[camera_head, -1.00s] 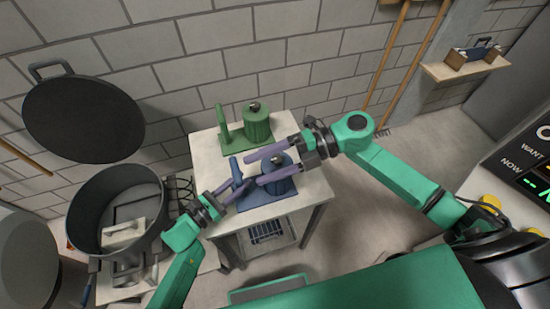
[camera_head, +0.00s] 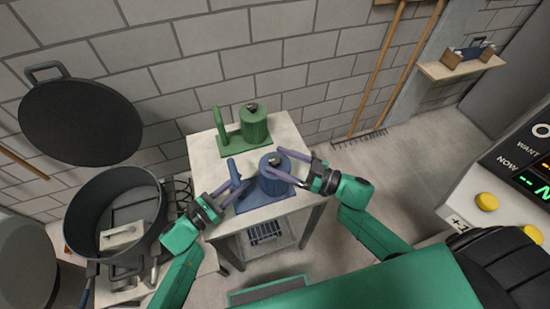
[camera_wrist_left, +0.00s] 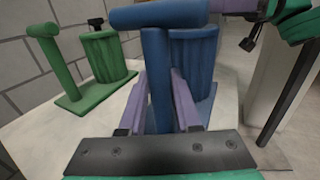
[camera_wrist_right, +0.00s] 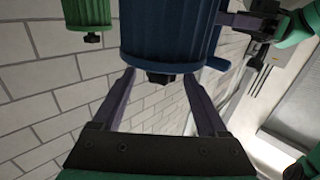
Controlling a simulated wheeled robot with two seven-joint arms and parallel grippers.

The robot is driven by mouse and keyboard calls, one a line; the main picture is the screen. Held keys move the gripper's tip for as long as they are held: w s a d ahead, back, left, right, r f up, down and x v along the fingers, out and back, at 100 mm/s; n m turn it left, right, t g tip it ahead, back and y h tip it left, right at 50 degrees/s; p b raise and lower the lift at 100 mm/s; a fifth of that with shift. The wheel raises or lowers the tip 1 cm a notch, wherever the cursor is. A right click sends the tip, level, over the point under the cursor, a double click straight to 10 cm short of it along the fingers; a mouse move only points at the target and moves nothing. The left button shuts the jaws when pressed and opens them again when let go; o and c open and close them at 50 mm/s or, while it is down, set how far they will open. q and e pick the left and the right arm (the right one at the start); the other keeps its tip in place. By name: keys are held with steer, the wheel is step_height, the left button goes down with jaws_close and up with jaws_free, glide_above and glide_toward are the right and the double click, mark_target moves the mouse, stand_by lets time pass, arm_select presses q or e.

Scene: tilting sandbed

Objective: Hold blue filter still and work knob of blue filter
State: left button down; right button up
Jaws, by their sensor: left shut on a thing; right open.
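The blue filter has a ribbed cylinder (camera_head: 272,184) with a small black knob (camera_head: 275,161) on top, and an upright handle post (camera_head: 234,171) with a crossbar, all on a blue base. My left gripper (camera_head: 236,188) is shut on the post; in the left wrist view its purple fingers lie on both sides of the blue post (camera_wrist_left: 158,75). My right gripper (camera_head: 282,166) is open at the cylinder's top. In the right wrist view its fingers spread either side of the black knob (camera_wrist_right: 160,78), apart from it, below the blue cylinder (camera_wrist_right: 165,35).
A green filter (camera_head: 254,126) stands behind on the same pale table (camera_head: 205,150). A large dark pot (camera_head: 115,215) is at the left, with a round lid (camera_head: 80,120) on the wall. A console with yellow buttons (camera_head: 487,201) is at the right.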

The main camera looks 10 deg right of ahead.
steer(key=shift+x, duration=0.95)
jaws_close()
steer(key=shift+n+g+y, duration=0.4)
steer(key=shift+g, duration=0.1)
steer(key=n+g+y, duration=0.1)
steer(key=n+g, duration=0.2)
steer(key=g, duration=0.1)
steer(key=n+g+y, duration=0.2)
steer(key=n+g, duration=0.1)
steer(key=g, duration=0.1)
steer(key=shift+w+g, duration=0.1)
steer(key=shift+g, duration=0.3)
steer(key=shift+s+a+f+n+g, duration=0.15)
steer(key=shift+n+g, duration=0.55)
steer(key=shift+g, duration=0.45)
steer(key=shift+s+f+n+g, duration=0.1)
steer(key=shift+n+g, duration=0.6)
steer(key=shift+g, duration=0.45)
steer(key=shift+n+g, duration=0.3)
steer(key=shift+g, duration=0.2)
steer(key=shift+r+g, duration=0.15)
steer(key=shift+g, duration=0.15)
